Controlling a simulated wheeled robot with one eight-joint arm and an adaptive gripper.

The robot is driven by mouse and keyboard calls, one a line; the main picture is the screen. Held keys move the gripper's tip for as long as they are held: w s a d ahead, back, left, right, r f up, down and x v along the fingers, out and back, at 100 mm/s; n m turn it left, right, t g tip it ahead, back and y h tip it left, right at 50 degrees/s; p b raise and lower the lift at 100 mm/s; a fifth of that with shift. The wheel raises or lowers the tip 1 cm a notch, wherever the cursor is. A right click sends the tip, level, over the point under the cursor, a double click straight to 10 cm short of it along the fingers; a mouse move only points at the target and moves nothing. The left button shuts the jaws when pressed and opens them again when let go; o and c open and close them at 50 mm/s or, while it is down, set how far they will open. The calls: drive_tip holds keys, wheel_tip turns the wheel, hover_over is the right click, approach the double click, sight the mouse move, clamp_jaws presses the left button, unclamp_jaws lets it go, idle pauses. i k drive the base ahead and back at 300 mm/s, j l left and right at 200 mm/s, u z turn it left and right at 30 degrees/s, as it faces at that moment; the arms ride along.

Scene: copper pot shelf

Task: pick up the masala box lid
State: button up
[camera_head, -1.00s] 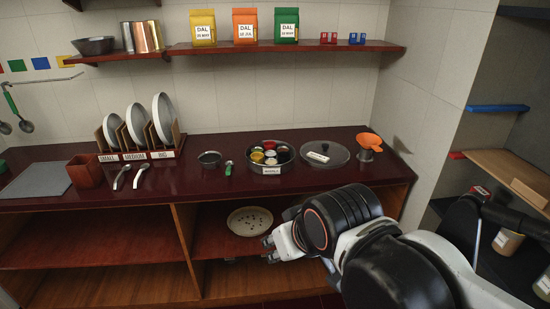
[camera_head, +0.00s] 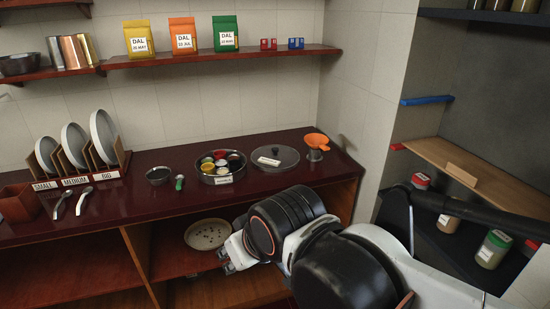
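The masala box lid (camera_head: 285,154) is a round, see-through disc with a dark rim and a pale bar-shaped handle on top. It lies flat on the dark red counter, just right of the masala box (camera_head: 222,180). The box is a round steel tin, open, with several small cups of coloured spices and a label on its front. My gripper (camera_head: 229,262) is in front of the counter, lower than its top and to the left of the lid. It is apart from the lid and touches nothing that I can see. Its fingers are small and partly hidden, so their opening is unclear.
An orange funnel on a steel cup (camera_head: 316,147) stands right of the lid. A small steel bowl (camera_head: 159,175) and a green-handled spoon (camera_head: 180,183) lie left of the box. A speckled plate (camera_head: 208,234) is on the shelf below. A wall closes the counter's right end.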

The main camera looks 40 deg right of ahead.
sight(273, 158)
drive_tip(key=z, duration=1.2)
